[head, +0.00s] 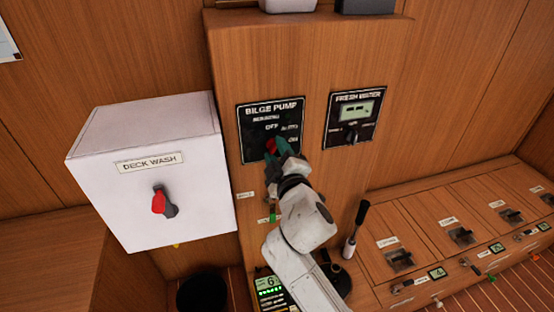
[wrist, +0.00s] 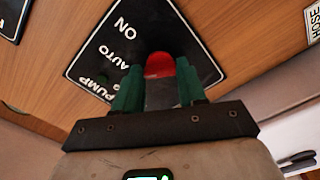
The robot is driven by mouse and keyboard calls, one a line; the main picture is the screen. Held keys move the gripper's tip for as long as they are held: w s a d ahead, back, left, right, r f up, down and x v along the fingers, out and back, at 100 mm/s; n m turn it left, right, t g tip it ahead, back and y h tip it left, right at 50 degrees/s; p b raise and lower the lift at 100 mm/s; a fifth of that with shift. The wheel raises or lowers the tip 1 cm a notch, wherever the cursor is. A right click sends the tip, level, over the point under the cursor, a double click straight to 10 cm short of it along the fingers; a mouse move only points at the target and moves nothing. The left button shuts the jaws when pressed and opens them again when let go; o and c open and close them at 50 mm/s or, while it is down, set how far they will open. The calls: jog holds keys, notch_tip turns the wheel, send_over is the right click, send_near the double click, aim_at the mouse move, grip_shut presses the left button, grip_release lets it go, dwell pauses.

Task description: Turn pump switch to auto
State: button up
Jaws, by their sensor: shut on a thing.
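The bilge pump panel (head: 258,122) is a black plate with OFF, AUTO and ON lettering on the wooden column. It also shows in the wrist view (wrist: 118,40), where AUTO and ON are readable. The pump switch, a red knob (wrist: 159,65), sits on this panel; in the head view its red part (head: 271,146) shows beside my fingers. My gripper (head: 278,150) is at the panel, its green fingers on either side of the knob. In the wrist view my gripper (wrist: 159,85) is shut on the knob. The knob's exact pointing direction is hard to tell.
A white deck wash box (head: 150,195) with a red switch (head: 160,202) juts out at left. A fresh water panel (head: 355,118) with a small display is to the right. A lever (head: 355,230) stands below right, beside lockers with latches (head: 461,236).

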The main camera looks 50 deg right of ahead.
jog(key=shift+f+m+b, duration=0.15)
jog(key=shift+m+b, duration=0.6)
jog(key=shift+m, duration=0.35)
jog(key=o, duration=1.1)
jog(key=shift+c, duration=0.2)
jog(key=b+v, duration=0.2)
jog(key=v, duration=0.9)
jog(key=shift+w, duration=0.1)
